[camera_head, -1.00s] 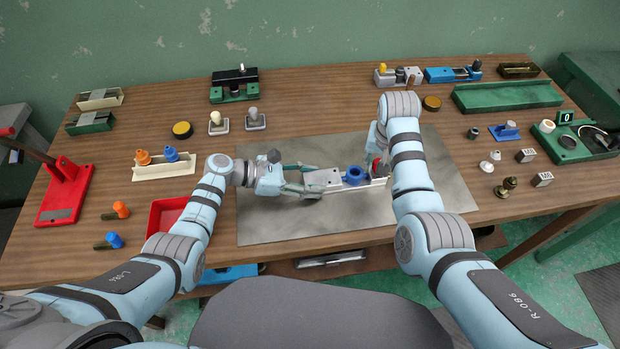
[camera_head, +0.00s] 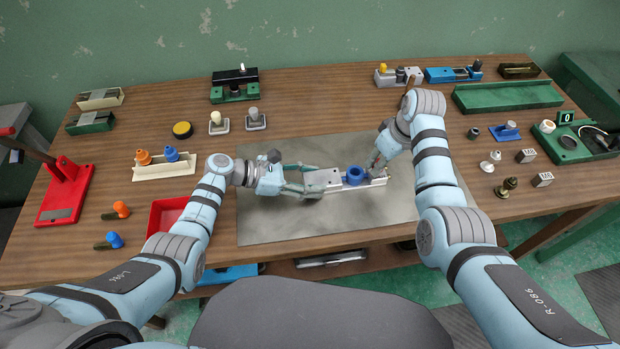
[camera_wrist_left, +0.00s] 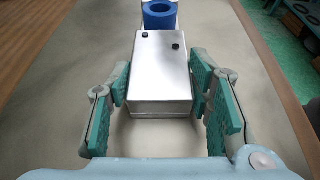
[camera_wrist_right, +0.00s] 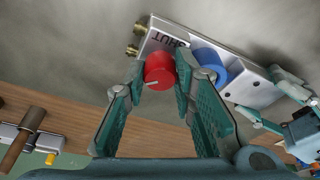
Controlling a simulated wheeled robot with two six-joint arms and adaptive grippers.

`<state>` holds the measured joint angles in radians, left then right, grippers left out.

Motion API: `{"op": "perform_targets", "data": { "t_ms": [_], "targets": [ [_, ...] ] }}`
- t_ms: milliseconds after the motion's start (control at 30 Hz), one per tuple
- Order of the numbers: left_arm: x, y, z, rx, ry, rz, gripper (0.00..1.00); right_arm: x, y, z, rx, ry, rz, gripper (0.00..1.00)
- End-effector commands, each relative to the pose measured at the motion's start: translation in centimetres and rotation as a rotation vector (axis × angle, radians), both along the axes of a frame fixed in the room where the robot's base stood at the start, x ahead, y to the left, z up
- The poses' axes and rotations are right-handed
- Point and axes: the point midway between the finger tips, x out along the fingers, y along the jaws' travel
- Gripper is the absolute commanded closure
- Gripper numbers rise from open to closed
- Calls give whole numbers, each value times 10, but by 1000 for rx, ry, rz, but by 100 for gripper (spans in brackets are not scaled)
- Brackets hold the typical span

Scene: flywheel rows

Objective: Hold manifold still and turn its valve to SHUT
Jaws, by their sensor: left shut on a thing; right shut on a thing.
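The manifold (camera_head: 324,178) is a pale metal bar with a block at its left end and a blue ring (camera_head: 354,175) on top. It lies on the grey mat. My left gripper (camera_wrist_left: 160,95) is shut on the block, one finger on each side. My right gripper (camera_wrist_right: 160,68) is shut on the red valve knob (camera_wrist_right: 158,72) near the manifold's right end. The knob's white mark points left in the right wrist view, and a SHUT label (camera_wrist_right: 167,38) shows beside the knob. In the head view the right fingers largely hide the knob.
The grey mat (camera_head: 275,222) is clear around the manifold. A red tray (camera_head: 165,216) lies left of the mat. A green tray (camera_head: 505,96) and several small fittings are on the right. Other fixtures line the back edge.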

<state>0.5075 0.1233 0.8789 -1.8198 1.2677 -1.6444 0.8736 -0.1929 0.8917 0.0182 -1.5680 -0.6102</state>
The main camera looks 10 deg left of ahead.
Motion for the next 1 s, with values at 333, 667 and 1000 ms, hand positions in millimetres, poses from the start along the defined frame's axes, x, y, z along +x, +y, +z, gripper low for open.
{"op": "perform_targets", "data": {
  "t_ms": [333,667,1000],
  "targets": [
    [0,0,0,-1,-1,2,87,-1,2,0,2,1,-519,94],
    [0,0,0,-1,-1,1,87,0,1,0,0,0,-873,94],
    [0,0,0,0,-1,2,87,0,1,0,1,1,-870,62]
  ]
}}
